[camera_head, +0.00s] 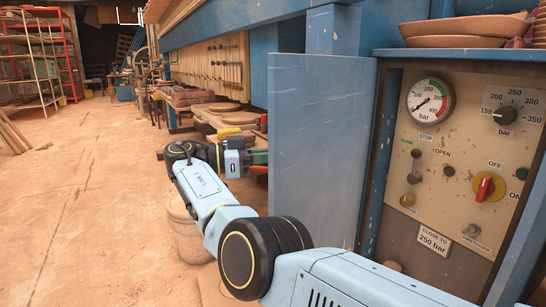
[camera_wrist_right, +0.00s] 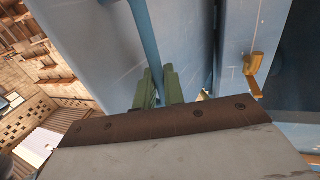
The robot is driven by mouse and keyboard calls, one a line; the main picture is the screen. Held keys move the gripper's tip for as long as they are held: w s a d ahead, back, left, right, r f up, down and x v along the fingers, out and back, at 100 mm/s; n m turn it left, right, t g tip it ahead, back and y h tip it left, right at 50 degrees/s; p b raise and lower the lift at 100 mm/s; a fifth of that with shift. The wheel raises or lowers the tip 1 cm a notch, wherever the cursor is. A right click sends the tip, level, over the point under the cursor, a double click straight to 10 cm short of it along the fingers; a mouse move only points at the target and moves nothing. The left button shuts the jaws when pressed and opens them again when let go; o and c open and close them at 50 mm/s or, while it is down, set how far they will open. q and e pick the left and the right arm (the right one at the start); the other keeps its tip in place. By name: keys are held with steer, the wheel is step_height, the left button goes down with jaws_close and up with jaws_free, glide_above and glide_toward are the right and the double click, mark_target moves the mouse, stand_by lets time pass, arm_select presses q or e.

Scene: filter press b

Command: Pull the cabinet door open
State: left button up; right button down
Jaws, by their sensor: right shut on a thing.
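The blue cabinet door (camera_head: 318,140) stands swung open to the left of the cabinet (camera_head: 455,150), showing a broad flat face in the head view. My right gripper (camera_head: 259,157) is at the door's left edge, its tips partly hidden behind the door. In the right wrist view, the green fingers of my right gripper (camera_wrist_right: 159,88) are shut on a blue bar handle (camera_wrist_right: 146,45) that runs along the door (camera_wrist_right: 187,40). The handle is hidden in the head view. My left gripper is not in view.
The exposed control panel (camera_head: 465,150) carries a gauge, knobs and a red switch. A yellow latch-like piece (camera_wrist_right: 252,66) shows in the wrist view. A bucket (camera_head: 186,232) stands beside my arm. A workbench (camera_head: 215,120) with clay pieces lies behind. The floor at left is open.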

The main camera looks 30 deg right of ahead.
steer(key=shift+w, duration=0.45)
stand_by(0.3)
steer(key=c, duration=1.6)
jaws_free()
steer(key=shift+c, duration=0.2)
steer(key=shift+a, duration=0.15)
